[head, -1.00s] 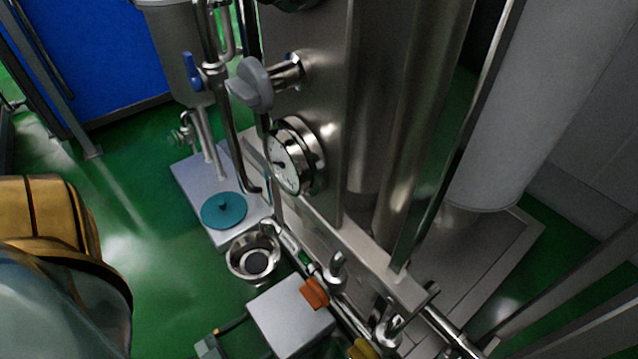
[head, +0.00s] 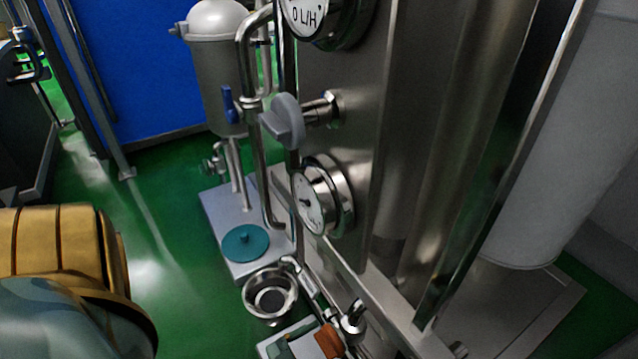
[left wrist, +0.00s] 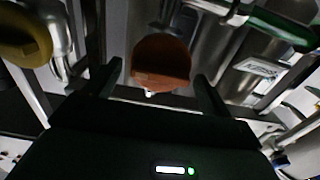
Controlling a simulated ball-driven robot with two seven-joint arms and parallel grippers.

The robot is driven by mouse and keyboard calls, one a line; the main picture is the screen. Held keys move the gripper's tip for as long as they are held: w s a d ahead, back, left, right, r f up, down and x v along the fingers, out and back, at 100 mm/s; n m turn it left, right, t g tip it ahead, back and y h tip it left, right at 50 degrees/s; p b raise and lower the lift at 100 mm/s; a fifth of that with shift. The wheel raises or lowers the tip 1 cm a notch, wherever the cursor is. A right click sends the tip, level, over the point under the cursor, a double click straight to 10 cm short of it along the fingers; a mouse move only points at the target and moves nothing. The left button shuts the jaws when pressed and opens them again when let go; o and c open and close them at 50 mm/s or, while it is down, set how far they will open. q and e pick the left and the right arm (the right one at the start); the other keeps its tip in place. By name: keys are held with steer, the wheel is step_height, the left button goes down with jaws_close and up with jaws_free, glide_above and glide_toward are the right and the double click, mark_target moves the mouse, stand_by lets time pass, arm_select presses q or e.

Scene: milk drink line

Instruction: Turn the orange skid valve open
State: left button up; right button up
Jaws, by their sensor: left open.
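The orange valve handle (head: 329,341) shows at the bottom edge of the head view, low on the skid's pipework beside a steel fitting. In the left wrist view the orange handle (left wrist: 161,63) is in the upper middle, straight ahead of my left gripper (left wrist: 156,88). The gripper's two dark fingers are apart, one on each side of the handle's lower part in the picture. I cannot tell whether they touch it. My left gripper does not show in the head view. My right gripper is in neither view.
A yellow handle (left wrist: 25,35) and a green one (left wrist: 280,27) flank the orange one. Above on the skid are a grey knob (head: 284,121), a dial gauge (head: 322,195) and a blue-handled valve (head: 227,104). A steel cup (head: 270,294) and teal disc (head: 245,243) are low left. Green floor is open at left.

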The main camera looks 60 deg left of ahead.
arm_select(q)
steer(key=c, duration=0.8)
steer(key=shift+n, duration=0.4)
steer(key=shift+c, duration=0.2)
steer(key=n, duration=1.6)
steer(key=shift+a+f+n, duration=0.2)
steer(key=shift+n, duration=0.2)
steer(key=shift+n, duration=0.3)
steer(key=o, duration=0.8)
steer(key=shift+o, duration=0.2)
